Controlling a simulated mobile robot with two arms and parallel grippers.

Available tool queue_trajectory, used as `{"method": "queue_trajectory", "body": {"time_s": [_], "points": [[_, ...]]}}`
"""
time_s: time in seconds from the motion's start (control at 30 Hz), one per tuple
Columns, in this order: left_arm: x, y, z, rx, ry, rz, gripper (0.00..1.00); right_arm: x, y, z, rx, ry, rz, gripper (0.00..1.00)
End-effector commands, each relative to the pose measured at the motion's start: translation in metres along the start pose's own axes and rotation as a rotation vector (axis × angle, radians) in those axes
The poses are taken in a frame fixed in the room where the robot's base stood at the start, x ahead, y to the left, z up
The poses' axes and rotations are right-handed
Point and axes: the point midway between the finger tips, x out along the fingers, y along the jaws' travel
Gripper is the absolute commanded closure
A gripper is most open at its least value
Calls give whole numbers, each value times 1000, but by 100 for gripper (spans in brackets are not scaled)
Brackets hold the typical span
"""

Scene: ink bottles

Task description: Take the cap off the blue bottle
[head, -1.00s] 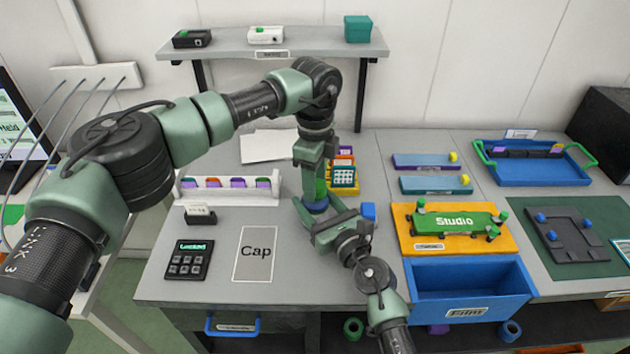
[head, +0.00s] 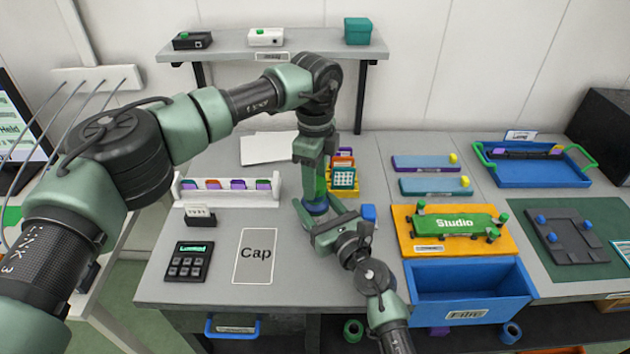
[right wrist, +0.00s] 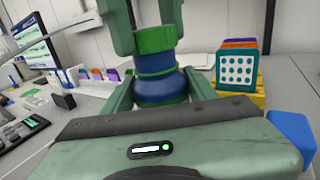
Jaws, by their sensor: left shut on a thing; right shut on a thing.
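The blue bottle (head: 316,208) stands upright on the bench, partly hidden by my grippers. In the right wrist view its dark blue body (right wrist: 160,90) has a green band, with the green cap (right wrist: 155,40) above. My left gripper (head: 318,185) reaches down from above and is shut on the cap; its fingers also show on both sides of the cap in the right wrist view. My right gripper (head: 318,218) comes from the front and is shut around the lower bottle body. The cap's top is hidden. I cannot tell whether the cap is loose. A mat marked "Cap" (head: 256,275) lies bare to the left.
A yellow holder (head: 344,188) with coloured cards stands close behind the bottle. A small blue block (head: 368,212) is just right of my right gripper. A keypad (head: 188,262) and a white rack (head: 230,198) stand left. An open blue drawer (head: 470,312) is at front right.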

Motion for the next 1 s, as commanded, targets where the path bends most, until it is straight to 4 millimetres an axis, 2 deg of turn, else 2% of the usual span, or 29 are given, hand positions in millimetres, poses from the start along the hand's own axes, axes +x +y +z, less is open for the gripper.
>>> {"method": "queue_trajectory", "body": {"time_s": [0.23,0.67,1.0], "points": [[-9,0,0,-1,0,-2,100,0,0,-1,1,1,0,100],[-13,0,0,0,0,-1,100,0,0,-1,1,1,1,100],[-49,0,0,0,0,-2,100,0,0,-1,1,1,1,100]]}}
